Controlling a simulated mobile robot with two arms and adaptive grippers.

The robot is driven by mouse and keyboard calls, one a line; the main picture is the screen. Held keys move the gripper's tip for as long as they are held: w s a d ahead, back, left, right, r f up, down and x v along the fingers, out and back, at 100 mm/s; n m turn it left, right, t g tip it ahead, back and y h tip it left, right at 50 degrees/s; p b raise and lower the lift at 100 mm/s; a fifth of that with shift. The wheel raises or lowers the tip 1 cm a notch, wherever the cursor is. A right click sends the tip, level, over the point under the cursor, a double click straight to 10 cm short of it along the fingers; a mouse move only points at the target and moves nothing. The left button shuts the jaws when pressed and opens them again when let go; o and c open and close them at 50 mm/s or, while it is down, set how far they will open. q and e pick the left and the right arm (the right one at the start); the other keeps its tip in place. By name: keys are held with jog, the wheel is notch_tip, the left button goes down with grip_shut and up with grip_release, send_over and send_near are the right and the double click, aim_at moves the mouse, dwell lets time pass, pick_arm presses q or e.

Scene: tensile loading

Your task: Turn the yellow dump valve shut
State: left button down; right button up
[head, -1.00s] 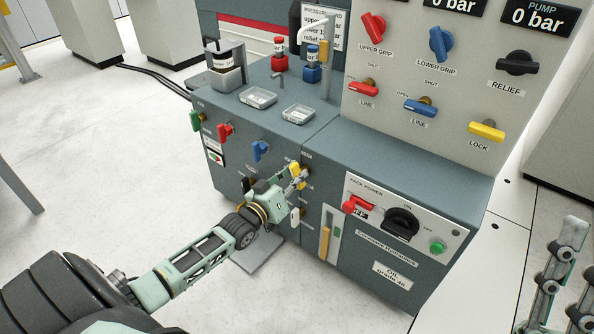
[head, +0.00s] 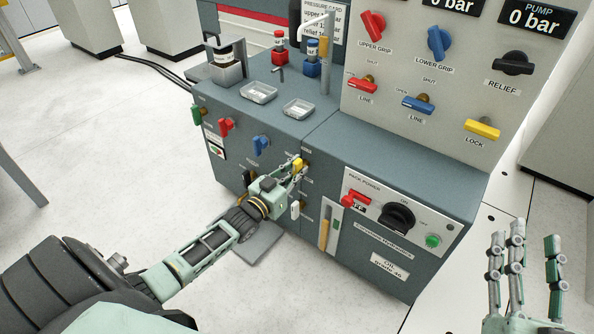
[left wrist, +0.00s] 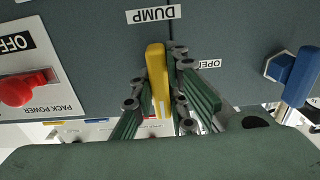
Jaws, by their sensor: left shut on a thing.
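The yellow dump valve handle (head: 297,164) is on the front of the grey cabinet, near the seam. In the left wrist view the yellow handle (left wrist: 158,85) stands lengthwise up and down the picture, just below an upside-down DUMP label (left wrist: 153,14). An OPEN label (left wrist: 203,64) is to its right. My left gripper (head: 293,172) is shut on the handle, with fingers on both sides of it, partly hiding it in the head view. My right gripper (head: 530,245) is open and empty at the lower right, away from the cabinet.
A white-tipped handle (head: 295,209) sits just below my left gripper. A blue handle (head: 261,145) is to its left. The pack power panel (head: 400,220), with a red lever (head: 354,199), is to its right.

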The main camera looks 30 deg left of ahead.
pick_arm(q)
jog(key=shift+f, duration=0.1)
jog(key=c, duration=1.7)
grip_release()
jog(key=shift+s, duration=0.1)
jog(key=s, duration=0.8)
jog(key=s+a, duration=0.1)
jog(key=s, duration=0.3)
jog(key=shift+w+d, duration=0.1)
